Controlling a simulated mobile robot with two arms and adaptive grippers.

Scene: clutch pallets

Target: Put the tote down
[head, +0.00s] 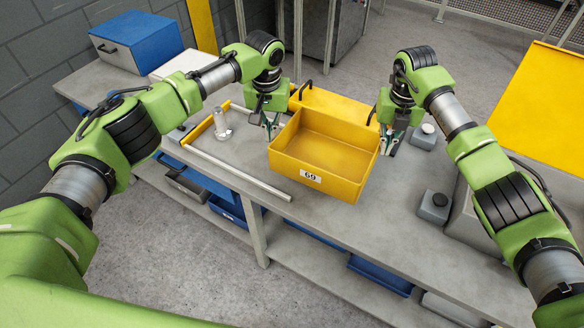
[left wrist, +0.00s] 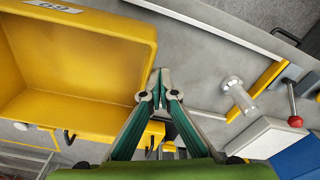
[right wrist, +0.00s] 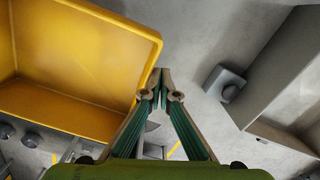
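The yellow tote (head: 325,154), labelled 69, is upright and empty over the middle of the grey bench. I cannot tell whether its base touches the bench. My left gripper (head: 270,132) is at its left side wall. In the left wrist view the fingertips (left wrist: 160,82) are nearly together at the rim of the tote (left wrist: 80,60). My right gripper (head: 389,148) is at the right side wall. In the right wrist view its fingertips (right wrist: 160,82) are also closed at the rim of the tote (right wrist: 80,70). The fingers partly hide the grip.
The grey bench (head: 310,222) has free room in front of the tote. A metal rail frame (head: 240,175) and a clear cylinder (head: 220,122) lie left. A blue box (head: 136,40) is at the back left.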

